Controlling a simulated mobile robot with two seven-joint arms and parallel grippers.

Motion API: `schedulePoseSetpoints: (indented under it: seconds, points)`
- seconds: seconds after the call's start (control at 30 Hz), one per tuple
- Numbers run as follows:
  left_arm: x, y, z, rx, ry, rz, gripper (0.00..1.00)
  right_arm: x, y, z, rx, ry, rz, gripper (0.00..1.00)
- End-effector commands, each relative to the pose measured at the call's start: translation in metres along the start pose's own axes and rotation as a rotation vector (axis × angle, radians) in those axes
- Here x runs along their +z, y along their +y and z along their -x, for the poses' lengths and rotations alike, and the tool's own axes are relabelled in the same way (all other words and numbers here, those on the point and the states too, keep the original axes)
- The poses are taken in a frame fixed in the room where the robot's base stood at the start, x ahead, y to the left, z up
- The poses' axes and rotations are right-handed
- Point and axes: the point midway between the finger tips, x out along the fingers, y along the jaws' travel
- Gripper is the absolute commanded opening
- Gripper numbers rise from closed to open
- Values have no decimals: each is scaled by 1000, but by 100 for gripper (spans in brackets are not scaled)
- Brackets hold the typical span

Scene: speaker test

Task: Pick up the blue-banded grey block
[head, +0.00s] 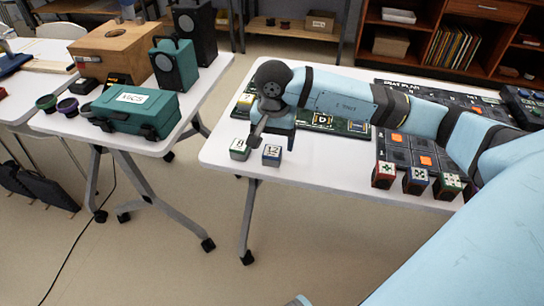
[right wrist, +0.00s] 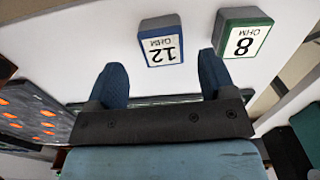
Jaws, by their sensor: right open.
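The blue-banded grey block (head: 272,156) stands near the front left edge of the right white table, its white top label marked 12. In the right wrist view the blue-banded grey block (right wrist: 161,42) lies just beyond the gap between my fingertips. A green-banded block (head: 240,149) marked 8 stands close to its left in the head view; it is on the right in the right wrist view (right wrist: 243,34). My right gripper (right wrist: 160,74) is open and empty, with the block apart from its fingers. In the head view it is by the blocks, partly hidden by my arm. My left gripper is not in view.
Several red, blue and green blocks (head: 416,180) stand at the table's right front. Dark panels (head: 320,122) lie behind under my arm. A teal case (head: 128,109) and speakers (head: 175,68) stand on the left table. A floor gap separates the tables.

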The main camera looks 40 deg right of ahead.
Motion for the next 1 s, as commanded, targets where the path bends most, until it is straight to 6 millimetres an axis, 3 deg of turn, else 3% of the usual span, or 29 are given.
schedulePoseSetpoints:
  seconds: [0.23,0.5,0.77,1.0]
  points:
    - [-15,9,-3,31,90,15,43,2,-3,-40,2,-2,-1,77]
    - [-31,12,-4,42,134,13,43,2,-3,-43,0,0,0,77]
    - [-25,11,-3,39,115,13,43,2,-3,-43,0,0,0,22]
    - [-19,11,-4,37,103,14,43,1,-3,-43,0,0,0,22]
